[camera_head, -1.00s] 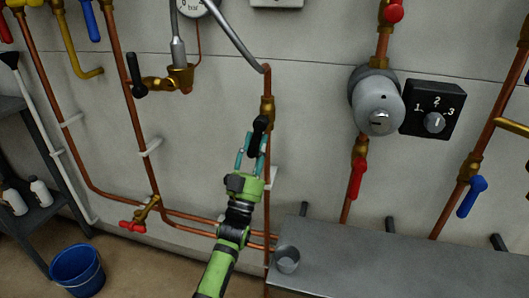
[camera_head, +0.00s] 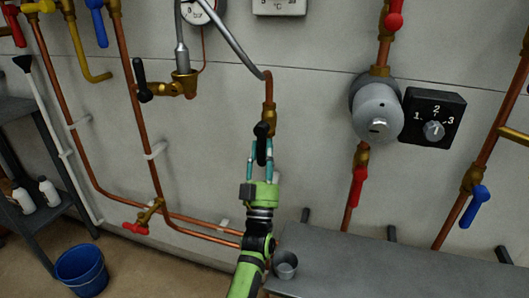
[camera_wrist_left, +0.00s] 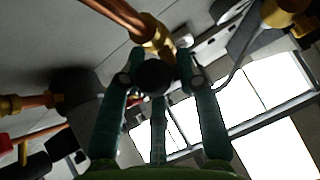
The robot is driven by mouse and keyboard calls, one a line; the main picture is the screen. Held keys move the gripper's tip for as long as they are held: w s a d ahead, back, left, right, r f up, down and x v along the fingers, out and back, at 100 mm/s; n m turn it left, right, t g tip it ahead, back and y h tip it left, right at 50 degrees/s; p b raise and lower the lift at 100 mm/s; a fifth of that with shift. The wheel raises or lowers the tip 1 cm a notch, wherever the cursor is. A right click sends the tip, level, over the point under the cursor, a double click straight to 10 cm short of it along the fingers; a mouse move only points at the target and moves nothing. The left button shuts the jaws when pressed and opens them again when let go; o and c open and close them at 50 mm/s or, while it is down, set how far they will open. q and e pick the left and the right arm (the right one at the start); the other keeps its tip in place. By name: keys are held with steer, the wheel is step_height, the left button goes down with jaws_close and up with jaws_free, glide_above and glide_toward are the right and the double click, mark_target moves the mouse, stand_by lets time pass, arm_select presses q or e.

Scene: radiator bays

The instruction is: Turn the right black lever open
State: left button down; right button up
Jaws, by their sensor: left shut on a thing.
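The right black lever (camera_head: 262,130) hangs nearly straight down from a brass valve (camera_head: 269,117) on a copper pipe in the middle of the head view. My green left gripper (camera_head: 260,155) comes from below, with its teal fingers on both sides of the lever, shut on it. The fingers partly hide the lever's lower part. In the left wrist view the lever shows end-on as a dark round shape (camera_wrist_left: 154,76) between the fingers. Another black lever (camera_head: 140,80) is on a brass valve to the left. My right gripper is not in view.
A grey bench (camera_head: 370,268) with a metal cup (camera_head: 285,265) lies below right, close to my left arm. A grey cylinder (camera_head: 377,108), a dial box (camera_head: 434,118) and red and blue levers are on the right. A blue bucket (camera_head: 82,270) stands on the floor at left.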

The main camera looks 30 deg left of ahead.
arm_select(q)
steer(key=c, duration=0.8)
jaws_free()
steer(key=shift+r, duration=0.2)
steer(key=shift+c, duration=0.2)
steer(key=shift+f, duration=0.1)
steer(key=shift+f, duration=0.15)
steer(key=v, duration=1.1)
steer(key=shift+s+d+f, duration=0.2)
steer(key=shift+s+f, duration=0.05)
